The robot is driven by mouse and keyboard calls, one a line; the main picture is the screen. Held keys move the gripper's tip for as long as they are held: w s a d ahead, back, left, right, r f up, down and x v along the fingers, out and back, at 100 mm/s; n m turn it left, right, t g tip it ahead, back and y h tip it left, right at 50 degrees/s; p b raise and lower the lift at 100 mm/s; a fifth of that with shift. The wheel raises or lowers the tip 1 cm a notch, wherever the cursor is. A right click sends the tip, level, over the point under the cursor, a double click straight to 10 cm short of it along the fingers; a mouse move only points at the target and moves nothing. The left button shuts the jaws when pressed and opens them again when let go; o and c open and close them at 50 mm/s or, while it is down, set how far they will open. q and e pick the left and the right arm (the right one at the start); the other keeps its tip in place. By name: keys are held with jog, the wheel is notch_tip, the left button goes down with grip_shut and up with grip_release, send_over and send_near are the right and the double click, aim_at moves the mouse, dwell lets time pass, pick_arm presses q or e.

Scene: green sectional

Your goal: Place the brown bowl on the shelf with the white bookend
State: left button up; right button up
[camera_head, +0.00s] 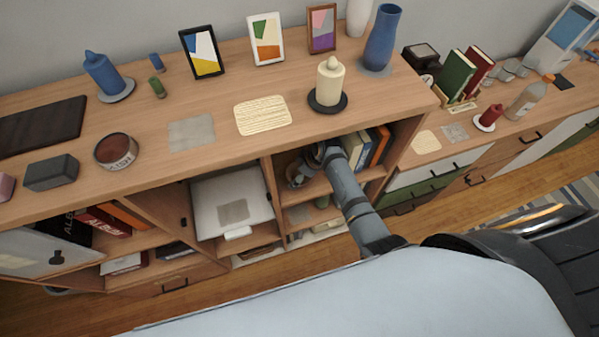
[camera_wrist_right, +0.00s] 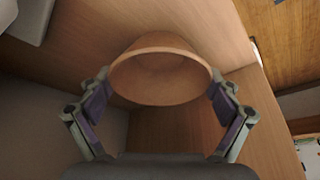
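The brown bowl (camera_wrist_right: 160,72) fills the middle of the right wrist view, with its round opening toward the camera. My right gripper (camera_wrist_right: 160,88) has one finger on each side of it. Both fingers appear to meet the bowl's sides near the rim. In the head view my right gripper (camera_head: 303,174) reaches into an open compartment of the wooden unit; I cannot make out the bowl there. Upright books (camera_head: 375,145) stand on the right of that compartment. I cannot pick out a white bookend with certainty. My left gripper is not in view.
The wooden unit's top (camera_head: 210,95) carries a cream candle (camera_head: 330,82), a blue vase (camera_head: 383,40) and several frames. A white box-like object (camera_head: 232,200) fills the compartment to the left. Compartment walls and shelf boards (camera_wrist_right: 270,110) lie close around the gripper.

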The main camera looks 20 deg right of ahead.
aim_at(305, 180)
dwell(0.3)
jog(key=shift+r, duration=0.2)
jog(key=p+v, duration=0.6)
jog(key=p, duration=0.2)
jog(key=s+d, duration=0.2)
jog(key=s+d+p, duration=0.1)
jog(key=s+d, duration=0.2)
jog(key=s+d+f, duration=0.1)
jog(key=s+d, duration=0.2)
jog(key=shift+d+p, duration=0.2)
jog(key=shift+p, duration=0.1)
jog(key=shift+f, duration=0.1)
